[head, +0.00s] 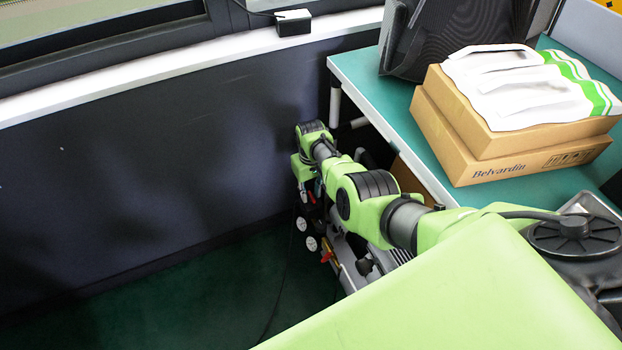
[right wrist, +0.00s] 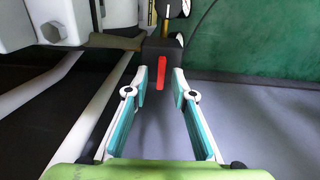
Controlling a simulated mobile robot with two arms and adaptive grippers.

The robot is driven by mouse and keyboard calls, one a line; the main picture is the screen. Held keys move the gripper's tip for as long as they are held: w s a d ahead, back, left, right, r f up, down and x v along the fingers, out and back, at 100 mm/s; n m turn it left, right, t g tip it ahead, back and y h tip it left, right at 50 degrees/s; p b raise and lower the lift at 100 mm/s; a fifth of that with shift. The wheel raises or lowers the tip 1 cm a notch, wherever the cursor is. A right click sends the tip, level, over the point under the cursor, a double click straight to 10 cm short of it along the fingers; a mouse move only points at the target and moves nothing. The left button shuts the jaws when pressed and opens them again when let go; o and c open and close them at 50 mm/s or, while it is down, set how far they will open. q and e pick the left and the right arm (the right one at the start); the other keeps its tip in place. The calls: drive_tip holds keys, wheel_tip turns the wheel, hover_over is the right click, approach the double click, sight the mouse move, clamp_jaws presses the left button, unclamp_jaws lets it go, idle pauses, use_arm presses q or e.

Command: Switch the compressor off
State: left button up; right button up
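The compressor (head: 345,262) stands on the floor beside the teal-topped bench, partly hidden behind my right arm. Its round white gauges (head: 311,243) face the wall side. In the right wrist view, a red switch lever (right wrist: 161,72) sticks out from a dark block (right wrist: 160,48). My right gripper (right wrist: 160,84) is open, with its teal-padded fingers on either side of the red lever. A gap shows between the lever and each finger. In the head view, the right gripper is mostly hidden by its own wrist. My left gripper is not in view.
The bench (head: 360,82) holds stacked cardboard boxes (head: 520,150), white-and-green packets (head: 525,85) and a black chair-like back (head: 455,35). A dark wall (head: 150,150) stands left of the compressor. Green floor (head: 215,295) is clear at lower left, apart from a thin cable.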

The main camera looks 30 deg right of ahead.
sight(311, 194)
wheel_tip(311, 194, up, 12)
drive_tip(key=shift+f, duration=0.2)
idle(0.4)
